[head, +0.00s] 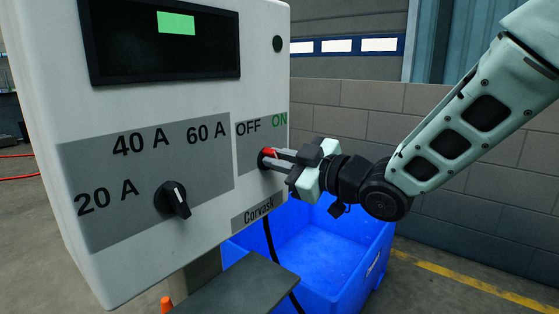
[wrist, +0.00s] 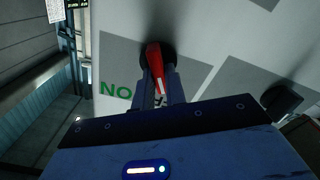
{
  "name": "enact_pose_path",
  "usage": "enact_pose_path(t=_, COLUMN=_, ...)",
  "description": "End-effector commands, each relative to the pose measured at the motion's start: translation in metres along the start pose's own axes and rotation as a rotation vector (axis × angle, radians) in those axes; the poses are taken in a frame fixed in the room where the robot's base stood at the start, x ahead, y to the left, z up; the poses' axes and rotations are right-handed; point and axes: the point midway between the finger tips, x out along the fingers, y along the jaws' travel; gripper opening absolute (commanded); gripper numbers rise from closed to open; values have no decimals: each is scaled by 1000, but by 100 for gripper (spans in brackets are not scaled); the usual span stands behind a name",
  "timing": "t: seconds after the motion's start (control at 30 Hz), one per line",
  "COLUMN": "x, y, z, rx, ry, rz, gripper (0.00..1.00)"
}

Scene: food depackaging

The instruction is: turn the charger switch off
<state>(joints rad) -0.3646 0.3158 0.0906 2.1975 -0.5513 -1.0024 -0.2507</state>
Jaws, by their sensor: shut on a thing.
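The charger (head: 265,80) is a white box with a dark display. Its red switch (head: 268,153) sits on a grey panel at the right of the front, below the OFF and ON labels. My gripper (head: 274,160) reaches in from the right and is shut on the red switch. In the wrist view the red switch (wrist: 153,57) lies between the two fingers, its white-marked end toward the labels. The green ON label shows beside the fingers there, and the OFF label is mostly hidden behind them.
A black selector knob (head: 173,199) with 20 A, 40 A and 60 A labels is left of the switch. A green patch lights the display (head: 120,40). A blue crate (head: 325,245) stands on the floor below my arm. A grey block wall (head: 345,105) is behind.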

Motion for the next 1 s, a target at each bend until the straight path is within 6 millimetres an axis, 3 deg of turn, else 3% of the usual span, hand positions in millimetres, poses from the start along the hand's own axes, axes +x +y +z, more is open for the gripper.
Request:
enact_pose_path(t=0.03, x=0, y=0, z=0, rx=-2, ry=0, rz=0, gripper=15)
enact_pose_path(t=0.1, x=0, y=0, z=0, rx=-2, ry=0, rz=0, gripper=35)
enact_pose_path(t=0.37, x=0, y=0, z=0, rx=0, ry=0, rz=0, gripper=35)
enact_pose_path(t=0.53, x=-10, y=0, z=0, rx=-1, ry=0, rz=0, gripper=35)
enact_pose_path(t=0.67, x=-33, y=1, z=0, rx=0, ry=-1, rz=3, gripper=35)
enact_pose_path(t=1.0, x=-114, y=1, z=0, rx=-1, ry=-2, rz=4, gripper=35)
